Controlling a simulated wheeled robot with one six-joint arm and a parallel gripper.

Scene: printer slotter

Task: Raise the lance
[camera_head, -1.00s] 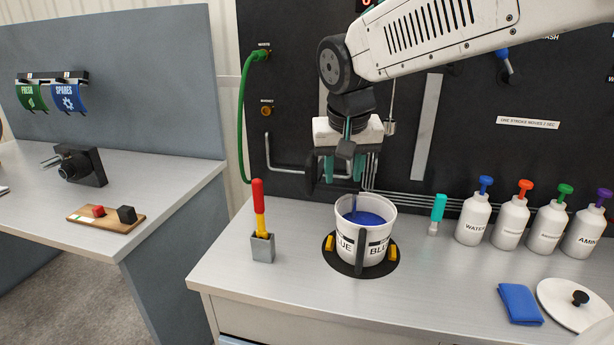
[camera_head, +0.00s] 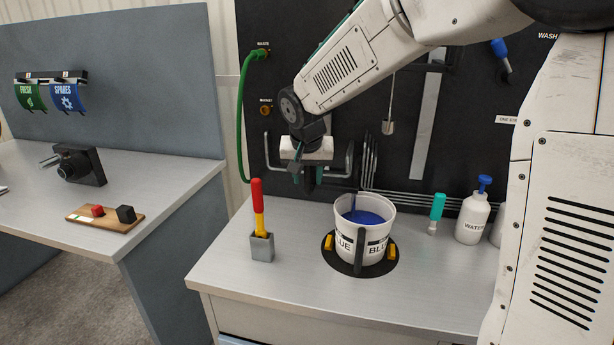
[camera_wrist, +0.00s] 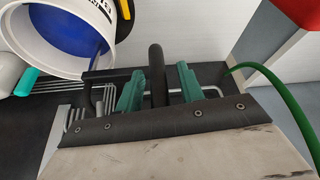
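The white bucket (camera_head: 345,225) holds blue ink (camera_head: 363,217) and stands upright in a black round base (camera_head: 378,268). A thin blue-coated rod (camera_head: 353,203), apparently the lance, leans up out of the ink; its upper end is not clear. My gripper (camera_head: 308,183) hangs to the left of the bucket and above its rim. In the wrist view my green fingers (camera_wrist: 160,85) are apart, with a dark bar (camera_wrist: 157,75) between them; I cannot tell whether it belongs to the lance. The bucket (camera_wrist: 30,30) and rod (camera_wrist: 100,50) show at upper left there.
A red-and-yellow tool (camera_head: 258,205) stands in a grey holder (camera_head: 262,247) left of the bucket. A teal-capped vial (camera_head: 437,208) and a water bottle (camera_head: 472,218) stand at right. A green hose (camera_head: 243,110) and metal pipes line the black back panel. The front counter is clear.

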